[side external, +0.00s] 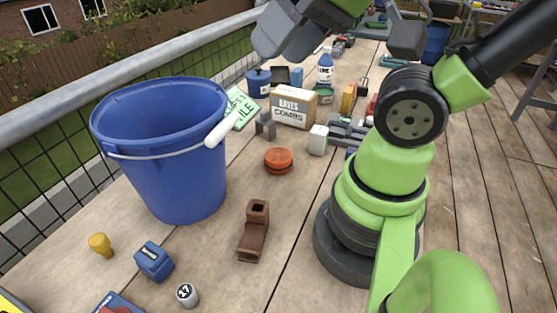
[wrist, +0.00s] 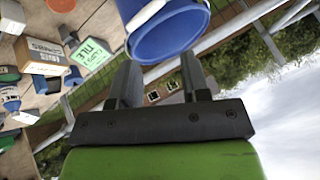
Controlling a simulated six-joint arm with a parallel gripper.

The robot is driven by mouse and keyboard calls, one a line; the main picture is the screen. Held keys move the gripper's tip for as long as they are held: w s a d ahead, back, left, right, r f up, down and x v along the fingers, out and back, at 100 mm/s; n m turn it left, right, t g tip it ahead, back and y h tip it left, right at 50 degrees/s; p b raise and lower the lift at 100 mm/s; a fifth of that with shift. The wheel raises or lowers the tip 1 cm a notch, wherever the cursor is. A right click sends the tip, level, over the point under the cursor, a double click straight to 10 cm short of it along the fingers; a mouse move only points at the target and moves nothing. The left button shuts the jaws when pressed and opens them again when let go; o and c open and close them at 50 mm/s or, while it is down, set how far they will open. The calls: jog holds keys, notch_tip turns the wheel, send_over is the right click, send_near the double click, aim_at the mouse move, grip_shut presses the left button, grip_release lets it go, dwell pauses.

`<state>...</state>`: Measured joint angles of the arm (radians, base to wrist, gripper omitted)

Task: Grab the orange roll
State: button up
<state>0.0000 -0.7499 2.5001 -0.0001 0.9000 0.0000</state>
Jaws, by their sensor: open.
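The orange roll (side external: 278,160) is a low, round, reddish-orange piece lying flat on the wooden deck, right of the blue bucket and in front of the cardboard box. In the wrist view a reddish piece at the upper left edge, likely the orange roll (wrist: 62,4), is partly cut off. My gripper (wrist: 158,65) is open, with nothing between its two dark fingers. It is raised well away from the roll, and the wrist view looks past the bucket toward grass and sky. In the side view my arm's end is partly cut off at the top.
The tall blue bucket (side external: 165,150) with a white handle stands left of the roll. A cardboard box (side external: 292,107) and a white block (side external: 318,140) stand behind it. A brown pipe piece (side external: 254,230) lies in front. Bare deck surrounds the roll. A railing runs along the left.

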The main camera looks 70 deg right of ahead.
jog(key=o, duration=1)
notch_tip(320, 180, up, 5)
jog(key=n+g+h, duration=0.2)
jog(key=n+g, duration=0.5)
jog(key=n, duration=0.4)
send_over(278, 155)
notch_tip(278, 155, down, 36)
jog(key=shift+d+r, duration=0.1)
jog(key=shift+r, duration=0.1)
